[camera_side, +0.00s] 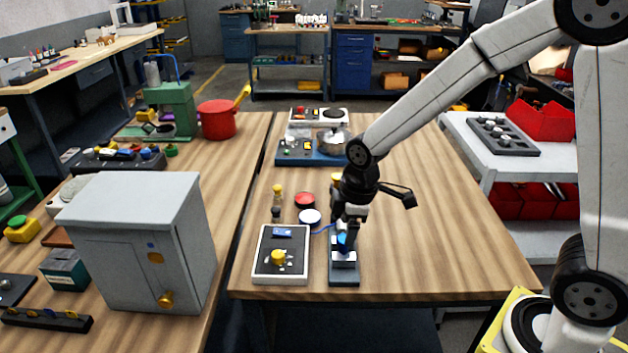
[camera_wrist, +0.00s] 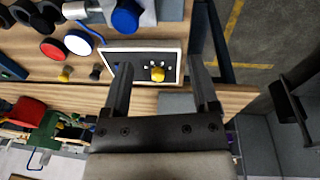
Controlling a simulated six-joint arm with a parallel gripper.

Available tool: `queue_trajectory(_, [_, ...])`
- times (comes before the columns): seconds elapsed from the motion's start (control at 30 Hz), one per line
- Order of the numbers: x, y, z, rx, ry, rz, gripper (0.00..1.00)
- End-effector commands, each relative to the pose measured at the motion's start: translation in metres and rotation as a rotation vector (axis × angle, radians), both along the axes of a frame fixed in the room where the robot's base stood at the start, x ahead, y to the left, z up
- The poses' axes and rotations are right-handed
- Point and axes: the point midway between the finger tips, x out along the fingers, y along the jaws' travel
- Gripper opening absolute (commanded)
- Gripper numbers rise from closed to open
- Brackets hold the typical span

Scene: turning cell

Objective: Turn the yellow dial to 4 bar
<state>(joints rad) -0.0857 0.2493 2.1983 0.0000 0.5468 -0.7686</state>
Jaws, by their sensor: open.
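The yellow dial (camera_side: 278,257) sits on a dark panel with a pale frame (camera_side: 262,272), near the front left of the middle table. Its scale marks are too small to read, so I cannot tell its setting. My gripper (camera_side: 345,238) is open and empty, pointing down to the right of the panel in the side view. In the wrist view the dial (camera_wrist: 157,74) shows between the two spread fingers of my gripper (camera_wrist: 160,60), apart from them.
A dark base (camera_side: 344,279) with a blue part stands right of the panel, close to my gripper. A red disc (camera_side: 305,199) and a white-topped disc (camera_side: 310,216) are behind the panel. A grey cabinet (camera_side: 140,240) stands to the left. The table's right half is clear.

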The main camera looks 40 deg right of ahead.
Motion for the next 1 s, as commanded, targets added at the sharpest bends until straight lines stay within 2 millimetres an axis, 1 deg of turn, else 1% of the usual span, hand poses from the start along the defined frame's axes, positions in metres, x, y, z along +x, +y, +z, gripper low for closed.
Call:
queue_trajectory(0.03, [0.008, 0.004, -0.001, -0.01, 0.006, 0.071, 0.77])
queue_trajectory(0.2, [0.033, 0.017, -0.003, -0.042, 0.03, 0.333, 0.77])
queue_trajectory(0.6, [0.085, 0.052, -0.011, -0.098, 0.077, 0.948, 0.77])
queue_trajectory(0.8, [0.106, 0.071, -0.018, -0.113, 0.097, 1.244, 0.77])
queue_trajectory(1.0, [0.118, 0.083, -0.022, -0.119, 0.107, 1.442, 0.77])
